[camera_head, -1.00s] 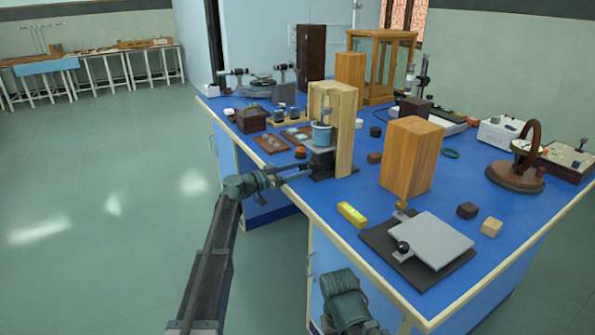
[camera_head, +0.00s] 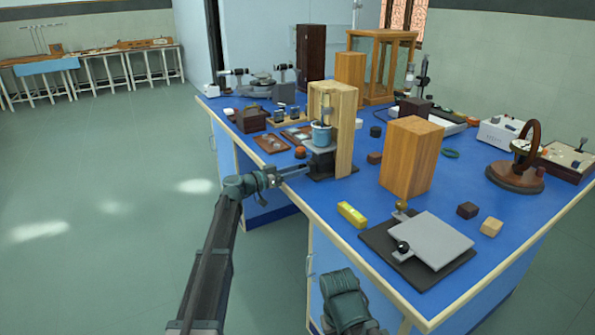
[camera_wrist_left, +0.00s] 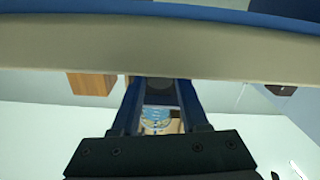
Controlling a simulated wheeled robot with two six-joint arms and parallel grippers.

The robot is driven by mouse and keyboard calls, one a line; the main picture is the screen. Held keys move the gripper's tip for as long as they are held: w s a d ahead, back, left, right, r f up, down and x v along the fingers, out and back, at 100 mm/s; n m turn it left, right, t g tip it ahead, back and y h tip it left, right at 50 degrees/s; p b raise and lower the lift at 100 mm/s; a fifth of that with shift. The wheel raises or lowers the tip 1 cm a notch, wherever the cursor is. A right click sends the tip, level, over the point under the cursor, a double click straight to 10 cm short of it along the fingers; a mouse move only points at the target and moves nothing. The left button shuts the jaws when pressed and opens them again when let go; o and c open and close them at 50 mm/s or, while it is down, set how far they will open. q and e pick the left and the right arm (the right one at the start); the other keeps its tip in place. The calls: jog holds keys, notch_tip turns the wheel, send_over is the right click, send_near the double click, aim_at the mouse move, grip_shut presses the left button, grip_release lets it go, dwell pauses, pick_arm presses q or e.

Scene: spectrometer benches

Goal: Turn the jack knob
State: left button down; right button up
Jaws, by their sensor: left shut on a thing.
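The jack (camera_head: 321,147) stands near the left edge of the blue bench, with a grey top plate and a dark base. A blue beaker (camera_head: 321,134) sits on its plate. My left gripper (camera_head: 310,167) reaches in from the left at the jack's near side, just above the bench edge. In the left wrist view a dark round knob (camera_wrist_left: 160,85) shows between the two fingertips, and the gripper is shut on it. In the head view the fingers mostly hide the knob. Part of my right arm shows at the bottom; its gripper is out of view.
A wooden block (camera_head: 411,158) is to the right. A yellow level (camera_head: 351,215) and a grey plate (camera_head: 431,238) on a dark base lie nearer. The bench edge (camera_wrist_left: 160,45) crosses the left wrist view.

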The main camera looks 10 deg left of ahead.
pick_arm(q)
jog(key=shift+n, duration=2.9)
jog(key=shift+c, duration=2.1)
grip_release()
jog(key=shift+a, duration=0.1)
jog(key=v, duration=1.3)
jog(key=shift+s+a, duration=0.2)
jog(key=shift+a, duration=0.1)
